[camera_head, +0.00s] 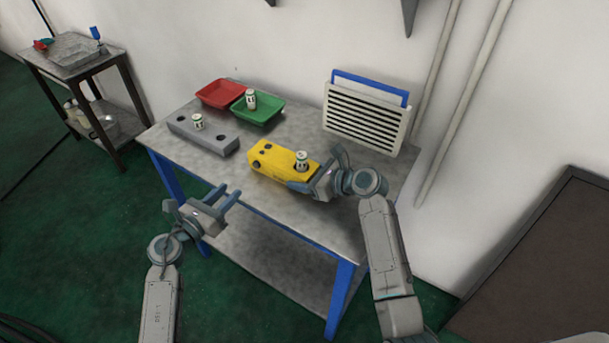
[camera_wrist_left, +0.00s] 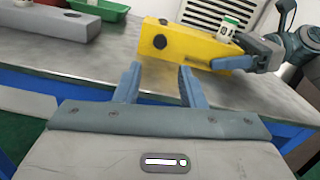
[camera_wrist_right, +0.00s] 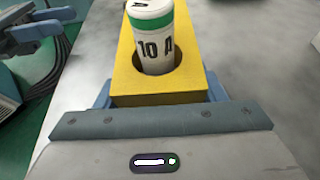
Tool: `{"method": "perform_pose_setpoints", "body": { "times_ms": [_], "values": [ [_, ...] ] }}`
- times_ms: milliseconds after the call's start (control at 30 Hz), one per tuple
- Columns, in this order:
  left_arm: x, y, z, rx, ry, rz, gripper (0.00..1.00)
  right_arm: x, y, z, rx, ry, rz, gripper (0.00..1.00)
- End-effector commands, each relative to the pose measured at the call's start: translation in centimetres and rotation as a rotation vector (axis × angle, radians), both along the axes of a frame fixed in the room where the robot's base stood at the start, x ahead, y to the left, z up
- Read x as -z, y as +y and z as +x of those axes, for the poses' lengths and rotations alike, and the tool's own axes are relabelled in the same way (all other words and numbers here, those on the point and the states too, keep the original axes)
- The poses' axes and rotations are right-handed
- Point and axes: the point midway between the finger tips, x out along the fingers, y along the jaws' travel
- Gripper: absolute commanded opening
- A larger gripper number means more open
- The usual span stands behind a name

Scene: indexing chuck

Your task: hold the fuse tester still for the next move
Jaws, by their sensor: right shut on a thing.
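The yellow fuse tester (camera_head: 270,160) lies on the table with dark round holes in its top. A white fuse (camera_head: 302,160) with a green band stands in the hole nearest my right gripper. In the right wrist view the fuse (camera_wrist_right: 157,45) reads "10 A" and sits upright in its hole. My right gripper (camera_head: 318,173) is shut on the tester's right end, one finger on each side. My left gripper (camera_head: 230,192) is open and empty, off the table's front edge. In the left wrist view the tester (camera_wrist_left: 185,45) is beyond its fingers.
A grey block (camera_head: 215,140) with a fuse (camera_head: 198,121) stands at the table's left. Behind it are a red tray (camera_head: 219,92) and a green tray (camera_head: 268,111) with a fuse (camera_head: 251,98). A louvred panel (camera_head: 362,118) stands at the back right. The table's front left is bare.

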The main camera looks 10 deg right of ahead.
Motion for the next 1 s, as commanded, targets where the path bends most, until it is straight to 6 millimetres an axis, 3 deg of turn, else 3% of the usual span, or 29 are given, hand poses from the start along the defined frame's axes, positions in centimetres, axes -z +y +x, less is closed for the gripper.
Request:
{"method": "perform_pose_setpoints", "body": {
  "times_ms": [467,500,700,1000],
  "values": [
    [-0.01,0.0,0.0,0.0,0.0,0.0,0.36,0.0,-0.02,0.01,0.0,0.0,0.0,0.35],
    [-0.01,0.0,0.0,0.0,0.0,0.0,0.34,0.0,-0.02,0.01,0.0,0.0,0.0,0.35],
    [0.0,0.0,0.0,0.0,0.0,0.0,0.0,0.0,-0.02,0.01,0.0,0.0,0.0,0.35],
    [0.0,0.0,0.0,0.0,0.0,0.0,0.0,-0.01,-0.02,0.01,0.0,0.0,0.0,0.35]
  ]
}}
